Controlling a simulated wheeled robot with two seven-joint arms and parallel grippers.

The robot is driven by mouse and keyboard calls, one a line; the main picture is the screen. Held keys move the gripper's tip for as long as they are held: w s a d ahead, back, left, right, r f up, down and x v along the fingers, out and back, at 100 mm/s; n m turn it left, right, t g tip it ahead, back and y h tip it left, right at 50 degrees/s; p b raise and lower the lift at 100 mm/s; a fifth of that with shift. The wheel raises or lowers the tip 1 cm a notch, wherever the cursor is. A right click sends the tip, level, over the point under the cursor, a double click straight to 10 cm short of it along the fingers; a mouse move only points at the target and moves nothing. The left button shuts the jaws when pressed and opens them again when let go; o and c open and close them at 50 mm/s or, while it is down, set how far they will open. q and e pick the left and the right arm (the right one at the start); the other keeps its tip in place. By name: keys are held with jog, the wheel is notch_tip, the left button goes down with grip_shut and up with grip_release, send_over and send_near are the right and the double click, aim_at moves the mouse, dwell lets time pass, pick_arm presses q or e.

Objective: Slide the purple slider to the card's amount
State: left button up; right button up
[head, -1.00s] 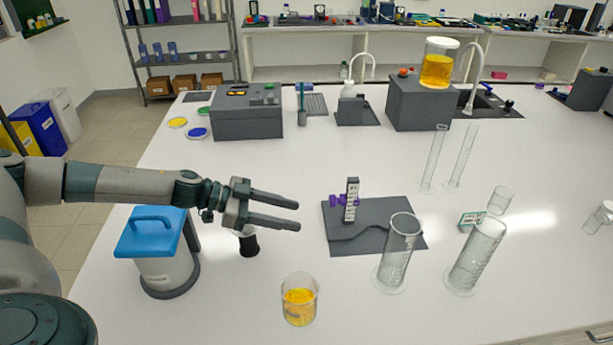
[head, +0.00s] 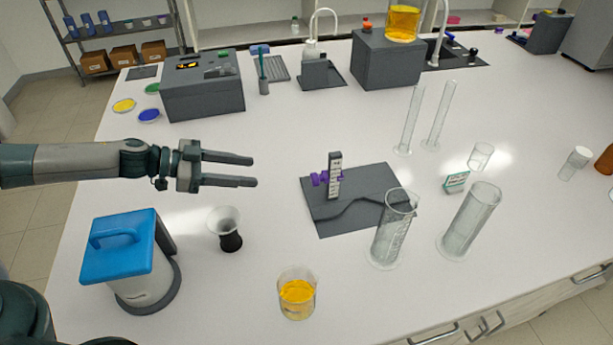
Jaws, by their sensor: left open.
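The purple slider (head: 319,179) sits on a short upright post with a marked white scale (head: 334,178). The post stands on a dark grey base plate (head: 370,182) in the middle of the table. A small card with a green edge (head: 456,182) stands to the right of the plate; its writing is too small to read. My left gripper (head: 255,170) is open and empty, its fingers pointing right, in the air left of the slider and apart from it. My right gripper is not in view.
Glass cylinders (head: 392,240) (head: 468,225) stand at the plate's front right. A beaker of yellow liquid (head: 297,295), a black-based funnel cup (head: 228,232) and a blue-lidded device (head: 125,255) stand in front. The table between gripper and post is clear.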

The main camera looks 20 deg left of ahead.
pick_arm(q)
jog(key=p, duration=0.4)
send_near(327, 177)
notch_tip(327, 177, down, 4)
jog(key=w+d, duration=0.3)
jog(key=shift+r, duration=0.15)
